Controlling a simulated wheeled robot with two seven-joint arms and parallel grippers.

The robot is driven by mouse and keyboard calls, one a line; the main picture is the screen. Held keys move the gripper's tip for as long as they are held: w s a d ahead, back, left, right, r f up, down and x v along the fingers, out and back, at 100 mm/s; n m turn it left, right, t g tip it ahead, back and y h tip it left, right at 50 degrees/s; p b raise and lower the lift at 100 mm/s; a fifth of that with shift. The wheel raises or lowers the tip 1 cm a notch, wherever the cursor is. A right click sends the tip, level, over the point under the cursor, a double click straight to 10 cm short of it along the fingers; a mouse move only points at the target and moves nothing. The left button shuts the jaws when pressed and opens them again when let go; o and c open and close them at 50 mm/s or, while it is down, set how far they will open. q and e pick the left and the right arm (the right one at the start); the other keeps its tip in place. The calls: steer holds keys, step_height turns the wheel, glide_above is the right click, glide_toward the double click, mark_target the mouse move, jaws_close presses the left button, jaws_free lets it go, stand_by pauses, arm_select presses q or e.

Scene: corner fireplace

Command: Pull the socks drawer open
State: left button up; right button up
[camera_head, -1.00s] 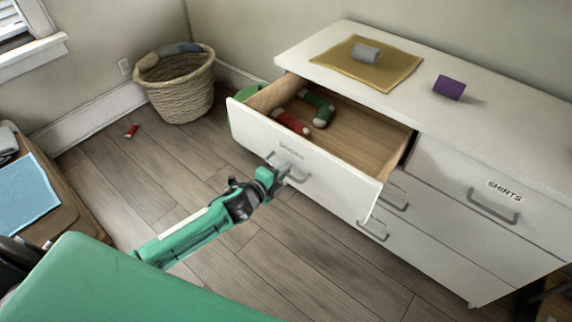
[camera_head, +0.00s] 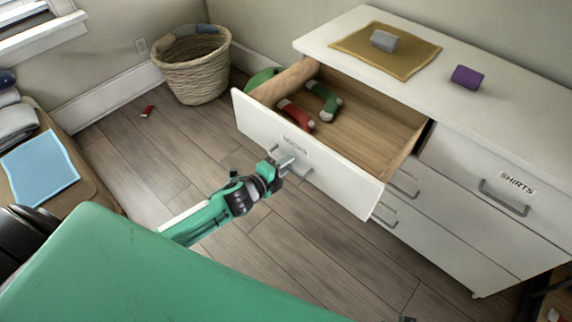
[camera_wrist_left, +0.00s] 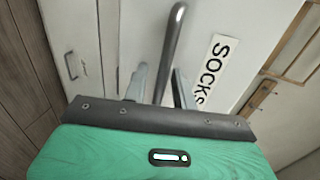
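The socks drawer (camera_head: 334,175) is the upper left drawer of the white dresser and stands well open. Its front bears a SOCKS label, which also shows in the wrist view (camera_wrist_left: 214,70). A red sock (camera_head: 297,116) and a green sock (camera_head: 325,100) lie inside at its left. My left gripper (camera_head: 284,167) is at the grey drawer handle (camera_head: 298,168).
The dresser top (camera_head: 370,23) holds a mustard cloth (camera_head: 350,42), a grey roll (camera_head: 384,40) and a purple roll (camera_head: 466,77). A shirts drawer (camera_head: 480,185) is closed at right. A wicker basket (camera_head: 192,72) stands left on open wooden floor; a small red item (camera_head: 148,111) lies nearby.

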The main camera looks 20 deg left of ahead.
arm_select(q)
steer(key=shift+s, duration=0.1)
steer(key=v, duration=1.3)
steer(key=shift+s, duration=0.3)
steer(key=shift+a, duration=0.1)
